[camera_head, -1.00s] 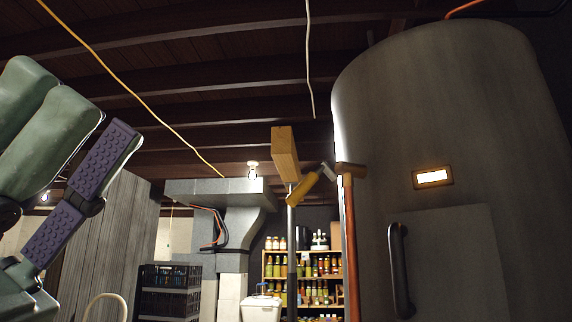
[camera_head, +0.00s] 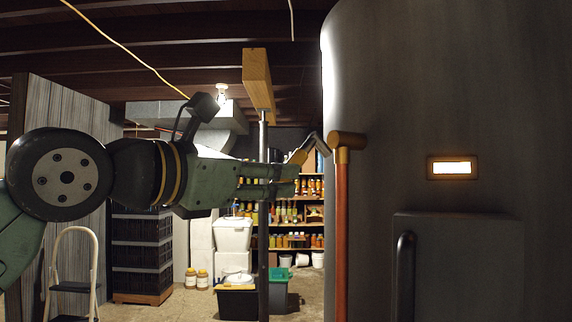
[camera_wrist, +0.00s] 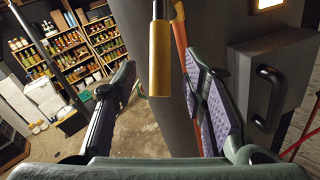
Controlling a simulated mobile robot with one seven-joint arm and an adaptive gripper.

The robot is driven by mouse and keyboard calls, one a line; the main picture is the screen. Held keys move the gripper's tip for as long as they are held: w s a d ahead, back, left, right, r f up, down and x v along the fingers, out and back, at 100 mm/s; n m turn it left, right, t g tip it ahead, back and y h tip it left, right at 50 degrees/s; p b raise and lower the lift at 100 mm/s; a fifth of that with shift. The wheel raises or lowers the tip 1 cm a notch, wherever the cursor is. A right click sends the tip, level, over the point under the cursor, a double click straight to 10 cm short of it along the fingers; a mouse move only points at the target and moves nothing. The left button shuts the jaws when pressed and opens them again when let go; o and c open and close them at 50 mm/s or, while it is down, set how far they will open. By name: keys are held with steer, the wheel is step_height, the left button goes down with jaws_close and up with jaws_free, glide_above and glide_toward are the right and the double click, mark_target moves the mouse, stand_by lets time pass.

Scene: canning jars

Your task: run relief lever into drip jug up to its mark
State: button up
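The relief lever has a yellow grip (camera_head: 298,156) on a bent metal arm, joined to a brass valve (camera_head: 346,140) on the tank's side. The lever slopes down to the left. A copper pipe (camera_head: 342,235) runs down from the valve. My gripper (camera_head: 290,180) is just left of and below the grip in the head view. In the wrist view its padded fingers stand wide apart, with the yellow grip (camera_wrist: 160,68) showing between them; no contact is visible. I cannot make out the drip jug or its mark; the pipe's lower end is out of frame.
The big grey tank (camera_head: 400,110) fills the right, with a black handle (camera_head: 405,275) standing out from its panel. A dark post (camera_head: 263,225) stands behind my gripper. Jar shelves (camera_head: 312,212), white tubs (camera_head: 232,234) and a stepladder (camera_head: 72,275) stand farther back.

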steer(key=shift+p+x, duration=0.45)
steer(key=shift+x, duration=1.75)
steer(key=shift+c, duration=0.3)
jaws_close()
